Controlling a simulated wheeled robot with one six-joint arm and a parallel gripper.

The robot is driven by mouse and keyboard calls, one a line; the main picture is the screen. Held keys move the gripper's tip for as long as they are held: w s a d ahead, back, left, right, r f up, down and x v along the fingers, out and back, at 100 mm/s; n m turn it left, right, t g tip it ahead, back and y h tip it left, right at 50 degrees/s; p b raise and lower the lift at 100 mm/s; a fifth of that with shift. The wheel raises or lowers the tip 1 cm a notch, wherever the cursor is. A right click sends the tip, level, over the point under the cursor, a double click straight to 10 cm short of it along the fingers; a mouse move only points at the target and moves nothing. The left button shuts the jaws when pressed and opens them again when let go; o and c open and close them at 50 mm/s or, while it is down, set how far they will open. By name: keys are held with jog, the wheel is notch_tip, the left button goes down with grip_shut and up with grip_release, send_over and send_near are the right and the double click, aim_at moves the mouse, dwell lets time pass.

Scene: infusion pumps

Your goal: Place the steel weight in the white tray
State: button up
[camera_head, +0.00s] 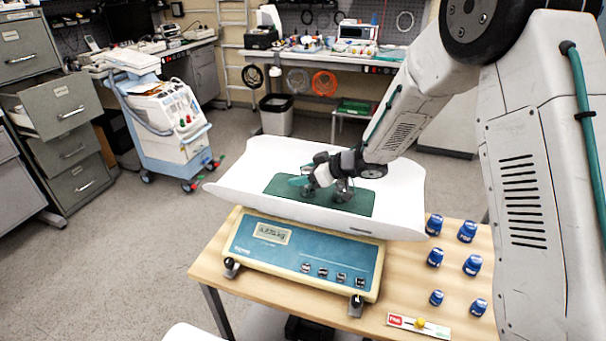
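The white tray (390,205) is a wide curved pan on top of a blue and beige scale (300,258). A dark green mat (285,188) lies in its middle. My gripper (308,184) is low over the mat, reaching in from the right. A small dark metallic shape (343,190) shows just right of the fingers, at the mat; it may be the steel weight, but it is partly covered by my wrist. I cannot make out whether the fingers are open or shut, or whether they touch it.
The scale's display (272,233) is lit. A small labelled strip (418,326) lies near the front edge. A blue medical cart (165,120) and a grey cabinet (65,115) stand on the left.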

jog(key=shift+r, duration=0.1)
jog(key=shift+s+d+r, duration=0.1)
jog(key=shift+d+r, duration=0.05)
jog(key=shift+d, duration=0.1)
jog(key=v, duration=1.1)
jog(key=shift+s+d+r, duration=0.1)
jog(key=shift+d, duration=0.1)
